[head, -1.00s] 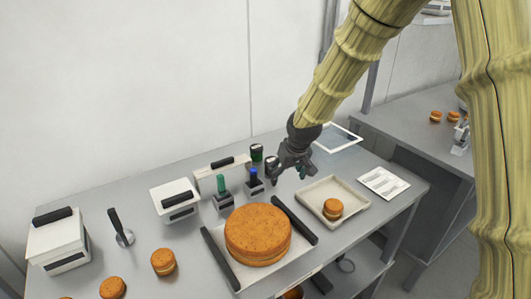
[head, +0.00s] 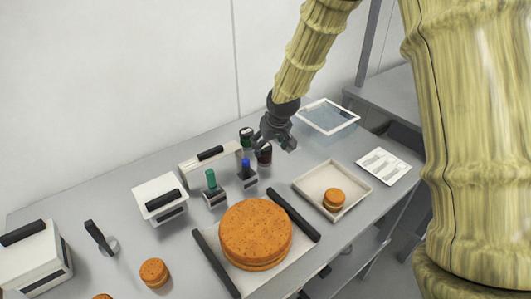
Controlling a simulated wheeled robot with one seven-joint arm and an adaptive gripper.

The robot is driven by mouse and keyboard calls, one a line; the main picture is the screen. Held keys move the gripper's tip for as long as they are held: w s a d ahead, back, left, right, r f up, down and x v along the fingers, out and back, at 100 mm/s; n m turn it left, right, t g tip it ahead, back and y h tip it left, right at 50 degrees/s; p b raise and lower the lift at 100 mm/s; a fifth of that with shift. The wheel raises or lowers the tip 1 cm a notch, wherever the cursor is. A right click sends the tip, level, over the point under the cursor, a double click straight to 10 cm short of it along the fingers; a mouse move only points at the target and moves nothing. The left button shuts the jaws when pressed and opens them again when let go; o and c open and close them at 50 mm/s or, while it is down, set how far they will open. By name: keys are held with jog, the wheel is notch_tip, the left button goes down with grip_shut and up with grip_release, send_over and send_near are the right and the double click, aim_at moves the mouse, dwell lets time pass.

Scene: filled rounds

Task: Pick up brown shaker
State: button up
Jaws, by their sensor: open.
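The brown shaker (head: 265,157) is a small dark reddish-brown jar standing on the grey table, behind the blue-topped holder. My gripper (head: 273,145) is open, right at the shaker's top and slightly to its right in the picture. Its dark fingers hide part of the shaker's top. I cannot tell whether the fingers touch it or are around it. A second shaker, dark with a greenish body (head: 246,138), stands just behind and to the left, close to my gripper.
A green-topped holder (head: 212,190) and a blue-topped holder (head: 246,174) stand in front. A large round cake (head: 255,231) lies on a tray. A shallow tray (head: 313,181) holds a small cake. White boxes (head: 159,197) stand left. A clear-topped frame (head: 329,117) lies behind right.

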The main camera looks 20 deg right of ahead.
aim_at(267, 149)
jog(key=w+f, duration=0.3)
jog(key=shift+a, duration=0.15)
jog(key=shift+s+f+p, duration=0.25)
jog(key=shift+s+p, duration=0.35)
jog(key=shift+p, duration=0.2)
jog(key=x, duration=0.4)
jog(key=shift+w+r+p, duration=0.1)
jog(key=shift+w+p, duration=0.1)
jog(key=shift+p, duration=0.15)
jog(key=shift+s+r, duration=0.15)
jog(key=shift+s, duration=0.1)
jog(key=shift+w+a, duration=0.1)
jog(key=shift+w, duration=0.1)
jog(key=shift+c, duration=0.4)
jog(key=c, duration=1.1)
